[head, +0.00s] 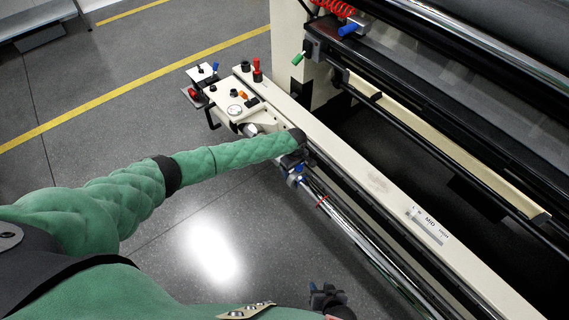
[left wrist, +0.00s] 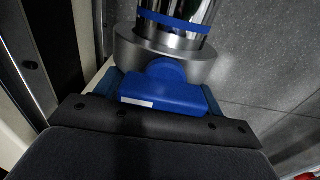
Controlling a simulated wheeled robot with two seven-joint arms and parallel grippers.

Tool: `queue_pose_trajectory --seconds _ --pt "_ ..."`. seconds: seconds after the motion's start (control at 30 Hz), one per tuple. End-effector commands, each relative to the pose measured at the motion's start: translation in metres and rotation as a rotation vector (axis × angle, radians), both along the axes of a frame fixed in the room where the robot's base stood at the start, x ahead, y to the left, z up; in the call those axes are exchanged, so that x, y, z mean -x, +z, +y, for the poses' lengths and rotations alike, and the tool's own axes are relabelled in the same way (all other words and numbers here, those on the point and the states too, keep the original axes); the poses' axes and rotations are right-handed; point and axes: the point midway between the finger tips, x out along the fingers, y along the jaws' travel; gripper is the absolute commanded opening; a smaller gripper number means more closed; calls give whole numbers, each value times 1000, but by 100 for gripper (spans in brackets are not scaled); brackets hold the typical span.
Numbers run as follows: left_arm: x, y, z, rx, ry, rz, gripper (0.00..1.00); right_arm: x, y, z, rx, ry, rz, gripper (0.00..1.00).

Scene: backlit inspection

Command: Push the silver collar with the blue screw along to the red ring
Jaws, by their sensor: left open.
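The silver collar (left wrist: 135,54) sits around the shiny bar (head: 350,232) in the left wrist view, with the rounded blue screw (left wrist: 166,71) on its near side. A blue block (left wrist: 160,94) with a white label lies in front of the screw. My left gripper (left wrist: 160,88) is open, its fingers either side of the block; I cannot tell whether they touch it. In the head view my left gripper (head: 292,164) is at the upper end of the bar. The red ring (head: 322,201) is further down the bar. My right gripper (head: 327,295) is low in the head view, away from the bar; its jaw state is unclear.
A cream rail (head: 375,183) runs alongside the bar, with the large dark roller machine (head: 450,75) beyond it. A control panel (head: 236,100) with knobs stands beyond my left arm. A blue band (left wrist: 175,22) circles the bar beyond the collar. Open floor lies left of the bar.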

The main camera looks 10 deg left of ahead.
Motion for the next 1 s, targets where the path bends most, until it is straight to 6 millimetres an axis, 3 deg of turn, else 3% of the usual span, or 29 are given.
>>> queue_pose_trajectory --seconds 1.0 --pt "16 1 -20 1 -1 1 68 0 18 0 0 0 0 36"
